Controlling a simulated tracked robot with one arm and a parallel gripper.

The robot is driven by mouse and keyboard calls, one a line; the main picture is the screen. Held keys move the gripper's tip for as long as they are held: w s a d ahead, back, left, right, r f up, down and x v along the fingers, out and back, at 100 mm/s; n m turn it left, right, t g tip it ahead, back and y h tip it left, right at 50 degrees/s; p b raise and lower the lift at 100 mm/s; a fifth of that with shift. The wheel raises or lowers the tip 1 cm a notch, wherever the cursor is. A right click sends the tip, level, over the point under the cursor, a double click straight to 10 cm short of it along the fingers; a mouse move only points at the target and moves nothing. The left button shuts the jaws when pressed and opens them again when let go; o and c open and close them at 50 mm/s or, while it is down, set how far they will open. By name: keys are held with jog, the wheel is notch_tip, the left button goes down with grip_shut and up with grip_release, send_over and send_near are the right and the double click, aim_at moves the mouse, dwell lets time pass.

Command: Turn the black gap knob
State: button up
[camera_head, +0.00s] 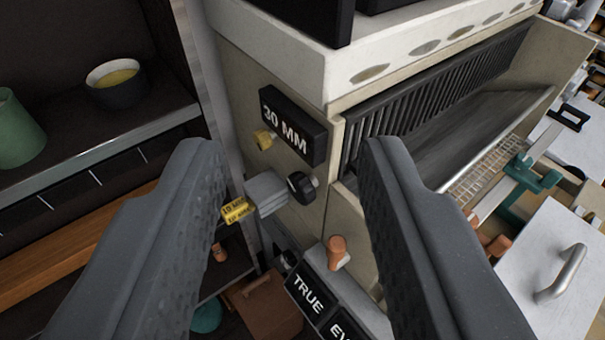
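The black gap knob (301,188) sticks out from the side of a beige machine (236,60), below a black plate reading "30 MM" (293,126). My gripper (285,160) is open, with one dark grey finger on each side of the picture. The knob shows between the fingers, beyond them, and neither finger appears to touch it.
An orange-brown knob (336,250) and a "TRUE" label (308,293) are below. A dark shelf with a bowl (117,86) and green cup (18,130) stands left. A lidded white box (550,270) is at right.

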jog(key=shift+a, duration=0.1)
jog(key=o, duration=0.8)
jog(key=w+f+n+g+h+p, duration=0.1)
jog(key=w+f+n+g, duration=0.1)
jog(key=w+f, duration=0.2)
jog(key=w+a+f+n+g+h+p, duration=0.1)
jog(key=w+f, duration=0.3)
jog(key=f, duration=0.4)
jog(key=shift+f+n+g+p, duration=0.35)
jog(key=shift+n+g, duration=0.25)
jog(key=shift+n, duration=0.3)
jog(key=n+h+p, duration=0.8)
jog(key=n+h, duration=0.5)
jog(key=n, duration=0.8)
send_near(296, 193)
jog(key=shift+g, duration=0.3)
jog(key=p+x, duration=0.2)
jog(key=x, duration=0.7)
jog(key=shift+w+d+r, duration=0.15)
jog(key=shift+w, duration=0.1)
